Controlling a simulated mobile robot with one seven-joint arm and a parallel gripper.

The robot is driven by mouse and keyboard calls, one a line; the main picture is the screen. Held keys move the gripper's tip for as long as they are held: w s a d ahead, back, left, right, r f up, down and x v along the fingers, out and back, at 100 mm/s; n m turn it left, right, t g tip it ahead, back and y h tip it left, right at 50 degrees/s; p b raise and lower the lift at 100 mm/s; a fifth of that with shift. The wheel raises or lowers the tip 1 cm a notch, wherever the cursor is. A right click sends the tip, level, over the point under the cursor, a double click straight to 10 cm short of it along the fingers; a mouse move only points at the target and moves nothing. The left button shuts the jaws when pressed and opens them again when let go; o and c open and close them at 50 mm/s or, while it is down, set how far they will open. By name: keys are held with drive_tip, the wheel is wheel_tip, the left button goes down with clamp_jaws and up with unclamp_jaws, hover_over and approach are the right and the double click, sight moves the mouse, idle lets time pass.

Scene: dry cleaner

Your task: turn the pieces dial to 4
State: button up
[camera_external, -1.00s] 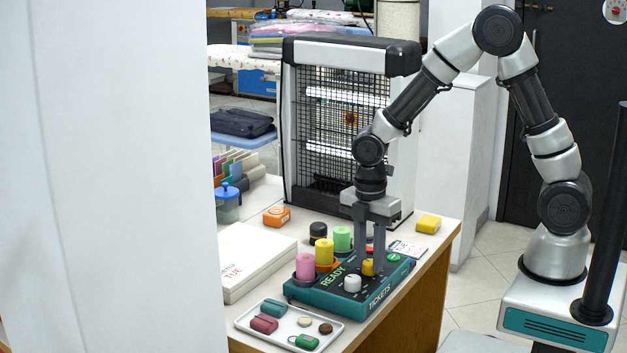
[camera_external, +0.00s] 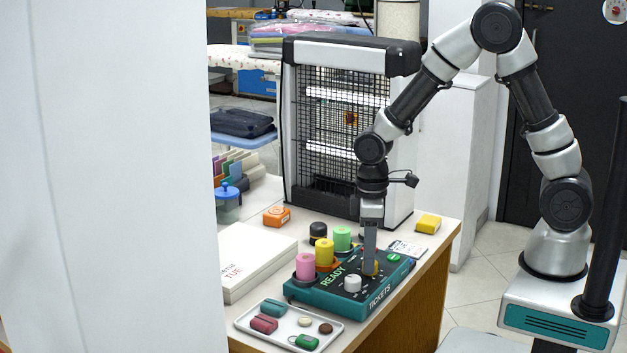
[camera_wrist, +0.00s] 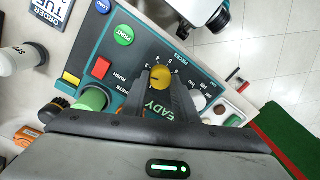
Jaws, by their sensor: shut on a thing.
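The teal ticket panel (camera_external: 333,303) lies on the counter, with a black top marked READY and TICKETS. Its yellow pieces dial (camera_wrist: 161,76) sits beside the printed word PIECES, with small numbers around it. I cannot read for sure which number it points to. In the outside view the dial (camera_external: 376,268) is mostly hidden behind a finger. My gripper (camera_external: 370,271) points straight down and is shut on the dial. In the wrist view the gripper (camera_wrist: 164,84) has its two fingers on either side of it.
Close by on the panel are a white knob (camera_external: 352,281), a green PRINT button (camera_wrist: 124,35) and a red button (camera_wrist: 101,68). Pink (camera_external: 306,266), yellow (camera_external: 324,253) and green (camera_external: 342,239) rolls stand behind. A tray (camera_external: 275,338) lies in front; a heater (camera_external: 340,130) stands behind.

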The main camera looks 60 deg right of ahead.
drive_tip(key=m+p, duration=0.1)
drive_tip(key=m, duration=0.5)
drive_tip(key=shift+r+m, duration=0.1)
drive_tip(key=shift+m, duration=0.2)
drive_tip(key=m+p, duration=0.1)
drive_tip(key=m, duration=0.4)
drive_tip(key=shift+d, duration=0.1)
drive_tip(key=shift+m+p, duration=0.3)
drive_tip(key=shift+m, duration=0.1)
drive_tip(key=o, duration=1.1)
drive_tip(key=shift+c, duration=0.2)
wheel_tip(320, 180, up, 17)
drive_tip(key=p, duration=0.3)
drive_tip(key=shift+s+d+r, duration=0.15)
drive_tip(key=shift+s+d, duration=0.05)
drive_tip(key=shift+d, duration=0.05)
